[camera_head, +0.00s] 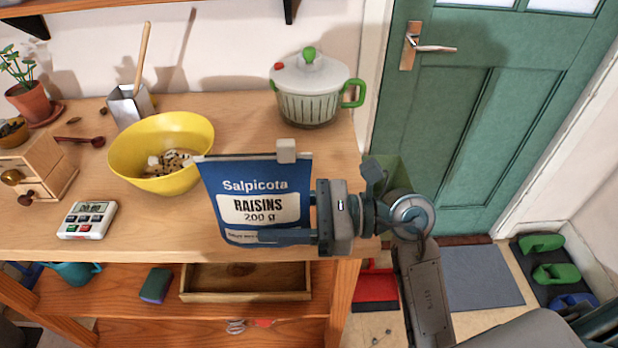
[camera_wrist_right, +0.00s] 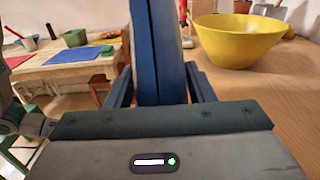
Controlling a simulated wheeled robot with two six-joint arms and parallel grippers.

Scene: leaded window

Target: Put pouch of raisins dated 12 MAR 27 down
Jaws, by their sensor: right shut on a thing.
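The blue pouch of raisins (camera_head: 254,203) is upright in the head view, its front label reading "Salpicota RAISINS 200 g". No date can be read on it. My right gripper (camera_head: 290,200) comes in from the right and is shut on the pouch, one finger across its lower front. In the right wrist view, the pouch (camera_wrist_right: 158,50) stands edge-on between the fingers of the gripper (camera_wrist_right: 158,88). The pouch overlaps the front part of the wooden worktop (camera_head: 140,225); I cannot tell whether its bottom touches it. My left gripper is not in view.
A yellow bowl (camera_head: 135,160) with food in it stands just left of the pouch. A white timer (camera_head: 88,220) lies near the front edge. A lidded pot (camera_head: 308,105) stands at the back right. The worktop between timer and pouch is clear. A shelf (camera_head: 130,330) runs below.

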